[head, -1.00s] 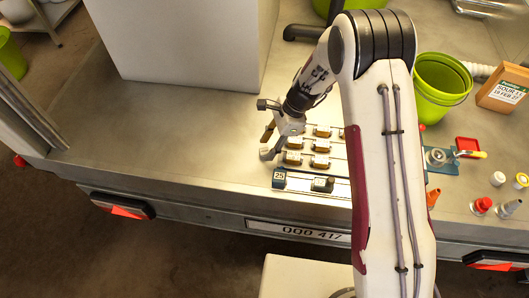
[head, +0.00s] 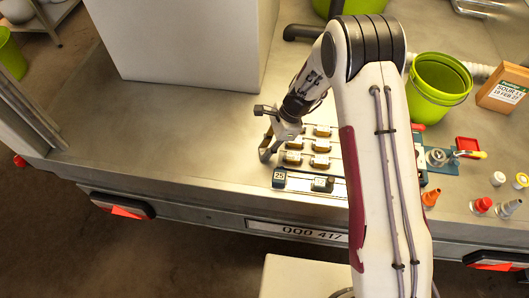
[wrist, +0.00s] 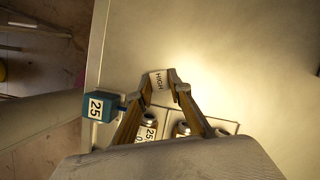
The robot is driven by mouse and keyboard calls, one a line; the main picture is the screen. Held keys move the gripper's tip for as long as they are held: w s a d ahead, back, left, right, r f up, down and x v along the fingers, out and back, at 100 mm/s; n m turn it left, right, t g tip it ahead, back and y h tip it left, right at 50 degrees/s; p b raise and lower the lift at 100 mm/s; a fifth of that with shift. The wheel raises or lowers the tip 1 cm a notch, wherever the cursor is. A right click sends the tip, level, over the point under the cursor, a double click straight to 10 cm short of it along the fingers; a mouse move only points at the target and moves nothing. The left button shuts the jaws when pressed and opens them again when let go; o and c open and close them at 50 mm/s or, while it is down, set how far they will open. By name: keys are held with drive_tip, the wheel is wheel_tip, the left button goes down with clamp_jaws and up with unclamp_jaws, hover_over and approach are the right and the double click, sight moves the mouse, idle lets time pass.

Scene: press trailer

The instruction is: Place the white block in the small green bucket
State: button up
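The white block (wrist: 158,82), marked "HIGH", lies between the fingertips of my gripper (wrist: 161,84) in the wrist view. The fingertips flank it closely on both sides; whether both press on it I cannot tell. In the head view my gripper (head: 266,146) is low over the metal deck, at the left end of the rows of small labelled pieces, and the block cannot be made out there. A lime-green bucket (head: 428,101) stands upright on the deck to the right of my arm. Its inside looks empty.
Rows of small brass-and-white pieces (head: 320,147) lie right beside my gripper. A blue block marked 25 (head: 279,177) sits at the near edge. A brown box (head: 504,90) stands right of the bucket. A large white box (head: 185,40) stands behind. The deck at left is clear.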

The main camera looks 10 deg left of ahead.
sight(261, 151)
drive_tip(key=shift+r, duration=0.1)
clamp_jaws()
drive_tip(key=shift+r, duration=0.75)
wheel_tip(261, 151, up, 2)
drive_tip(key=s, duration=1.8)
drive_tip(key=shift+f, duration=0.15)
drive_tip(key=shift+w, duration=0.1)
drive_tip(key=shift+w, duration=4.4)
drive_tip(key=shift+s, duration=0.2)
